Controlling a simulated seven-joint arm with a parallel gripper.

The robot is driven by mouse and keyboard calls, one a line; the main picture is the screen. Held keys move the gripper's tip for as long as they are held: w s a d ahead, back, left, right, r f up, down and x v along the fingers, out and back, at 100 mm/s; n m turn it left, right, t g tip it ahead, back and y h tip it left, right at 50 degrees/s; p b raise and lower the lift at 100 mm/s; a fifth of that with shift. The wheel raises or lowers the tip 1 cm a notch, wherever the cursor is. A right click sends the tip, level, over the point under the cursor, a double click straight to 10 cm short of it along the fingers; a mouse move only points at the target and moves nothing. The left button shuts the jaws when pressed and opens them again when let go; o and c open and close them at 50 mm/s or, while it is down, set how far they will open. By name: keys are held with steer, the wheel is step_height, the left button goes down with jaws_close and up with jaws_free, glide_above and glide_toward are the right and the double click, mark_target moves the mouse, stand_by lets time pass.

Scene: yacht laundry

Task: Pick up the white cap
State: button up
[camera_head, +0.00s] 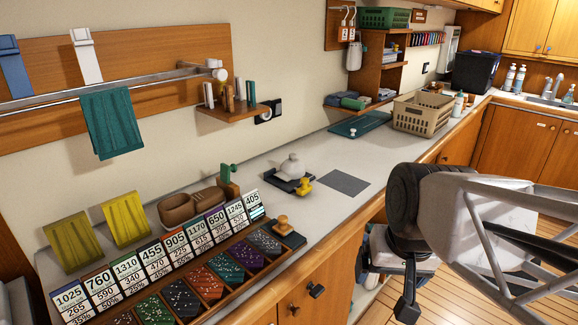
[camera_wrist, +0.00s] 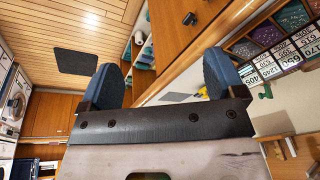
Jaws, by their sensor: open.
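A pale, rounded, cap-like thing with a small knob on top, which I take for the white cap (camera_head: 291,168), sits on a small black tray (camera_head: 281,184) on the counter, in the middle of the head view. A small yellow piece (camera_head: 304,186) stands at the tray's right corner. My gripper (camera_wrist: 158,82) is open, its two blue-padded fingers wide apart with nothing between them. In the head view my arm and gripper are at the right, beyond the counter's front edge and well apart from the cap. I cannot make out the cap in the wrist view.
A grey mat (camera_head: 344,182) lies right of the tray. A rack of coloured compartments and number cards (camera_head: 160,262) fills the front left. A beige basket (camera_head: 423,114) and a green board (camera_head: 360,124) are farther back.

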steer(key=w+a+r+m+y, duration=0.1)
steer(key=w+a+m+y, duration=0.15)
steer(key=w, duration=0.65)
steer(key=w+a+r+m+y, duration=0.2)
steer(key=w+a+m, duration=0.15)
steer(key=w, duration=0.65)
steer(key=m+t+y, duration=0.3)
steer(key=m, duration=1)
glide_toward(290, 159)
steer(key=s+a+r, duration=0.1)
steer(key=s+r, duration=0.1)
steer(key=s, duration=0.5)
steer(key=s+a+r, duration=0.1)
steer(key=s+r, duration=0.2)
steer(key=s, duration=0.3)
steer(key=w+f+m+t, duration=0.1)
steer(key=w+f+m, duration=0.1)
steer(key=w, duration=0.2)
steer(key=w+f+m+t, duration=0.1)
steer(key=w+f+m, duration=0.1)
steer(key=w+f, duration=0.1)
steer(key=w+f+m, duration=0.2)
steer(key=w, duration=0.4)
steer(key=shift+d+f+t+y, duration=0.2)
steer(key=shift+t+y, duration=0.05)
steer(key=shift+t, duration=0.15)
steer(key=shift+w+f+m, duration=0.2)
steer(key=shift+w+m, duration=0.15)
steer(key=shift+m, duration=0.05)
steer(key=shift+x, duration=1.3)
